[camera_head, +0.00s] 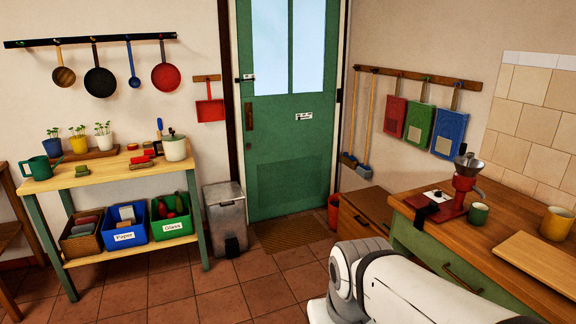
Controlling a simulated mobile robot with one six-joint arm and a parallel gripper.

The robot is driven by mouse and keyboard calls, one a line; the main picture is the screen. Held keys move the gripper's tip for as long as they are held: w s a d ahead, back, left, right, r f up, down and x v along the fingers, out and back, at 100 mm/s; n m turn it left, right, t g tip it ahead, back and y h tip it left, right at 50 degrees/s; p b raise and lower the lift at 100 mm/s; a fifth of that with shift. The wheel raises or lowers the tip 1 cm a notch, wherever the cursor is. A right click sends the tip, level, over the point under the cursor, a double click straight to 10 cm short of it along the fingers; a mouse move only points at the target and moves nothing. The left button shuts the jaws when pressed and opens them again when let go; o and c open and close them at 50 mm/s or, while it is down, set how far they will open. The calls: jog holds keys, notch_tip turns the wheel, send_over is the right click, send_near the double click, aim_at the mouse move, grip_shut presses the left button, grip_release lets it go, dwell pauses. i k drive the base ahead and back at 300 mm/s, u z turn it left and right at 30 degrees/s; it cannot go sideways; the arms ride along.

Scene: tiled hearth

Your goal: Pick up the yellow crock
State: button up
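A yellow crock (557,223) stands upright on the wooden counter (470,236) at the far right. It is a round, open-topped yellow vessel. Its right side is close to the picture's edge, and its inside is too small to make out. My white arm reaches across the bottom right of the view, in front of the counter. My gripper is out of the picture, so its place relative to the crock cannot be seen.
A bench (90,176) with bins stands left. A metal bin (226,220) stands beside the green door (290,120). The tiled floor in the middle is clear.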

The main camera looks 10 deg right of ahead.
aim_at(557, 222)
jog(key=z, duration=0.75)
jog(key=i, duration=1.25)
jog(key=z, duration=0.7)
jog(key=k, duration=0.8)
jog(key=z, duration=0.15)
jog(key=i, duration=1.35)
jog(key=u, duration=0.05)
